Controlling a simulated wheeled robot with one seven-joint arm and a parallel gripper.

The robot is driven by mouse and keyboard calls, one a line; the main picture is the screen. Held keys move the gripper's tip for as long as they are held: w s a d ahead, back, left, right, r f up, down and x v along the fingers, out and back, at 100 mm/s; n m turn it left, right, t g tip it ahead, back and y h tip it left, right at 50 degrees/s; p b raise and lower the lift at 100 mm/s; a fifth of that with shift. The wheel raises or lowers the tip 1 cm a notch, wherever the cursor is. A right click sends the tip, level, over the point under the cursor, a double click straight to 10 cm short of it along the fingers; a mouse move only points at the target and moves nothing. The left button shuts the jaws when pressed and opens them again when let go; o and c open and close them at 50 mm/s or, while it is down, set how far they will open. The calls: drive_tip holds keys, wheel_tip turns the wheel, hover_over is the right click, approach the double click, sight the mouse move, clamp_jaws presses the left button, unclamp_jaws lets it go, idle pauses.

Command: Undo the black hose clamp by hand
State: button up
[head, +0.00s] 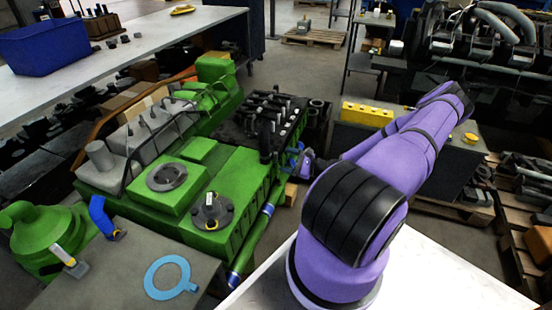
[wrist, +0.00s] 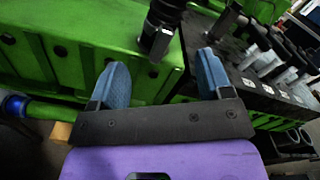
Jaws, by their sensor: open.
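A black hose end (wrist: 166,14) hangs against the green engine side in the wrist view, with a darker band, likely the black hose clamp (wrist: 156,38), around its lower part. The hose also shows as a dark upright piece (head: 265,143) at the engine's right side in the head view; the clamp is too small to tell there. My gripper (wrist: 162,72) is open, its two blue fingers spread to either side of and apart from the hose end, with nothing between them. In the head view, my gripper (head: 298,160) is beside the engine, partly hidden by my arm.
The green engine (head: 225,190) fills the middle. A green pipe with blue bands (head: 250,232) runs along its near side. Black cylinder-head parts (head: 270,112) stand close to my gripper. A yellow block (head: 367,113) lies on a bench behind. A grey table (head: 120,275) holds a light-blue gasket.

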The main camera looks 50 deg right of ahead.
sight(277, 158)
drive_tip(key=shift+w+a+m, duration=0.3)
drive_tip(key=shift+w+m, duration=0.45)
drive_tip(key=shift+m, duration=0.3)
drive_tip(key=shift+w+a+m, duration=0.35)
drive_tip(key=shift+w+m, duration=0.45)
drive_tip(key=shift+m, duration=0.2)
drive_tip(key=shift+w+a+m, duration=0.3)
drive_tip(key=shift+w+m, duration=0.45)
drive_tip(key=shift+m, duration=0.3)
clamp_jaws()
drive_tip(key=n, duration=1.1)
drive_tip(key=shift+s+n, duration=0.1)
drive_tip(key=shift+n, duration=0.3)
drive_tip(key=n, duration=0.6)
drive_tip(key=shift+d+n, duration=0.1)
drive_tip(key=shift+n, duration=0.3)
drive_tip(key=n, duration=0.5)
drive_tip(key=shift+n, duration=0.3)
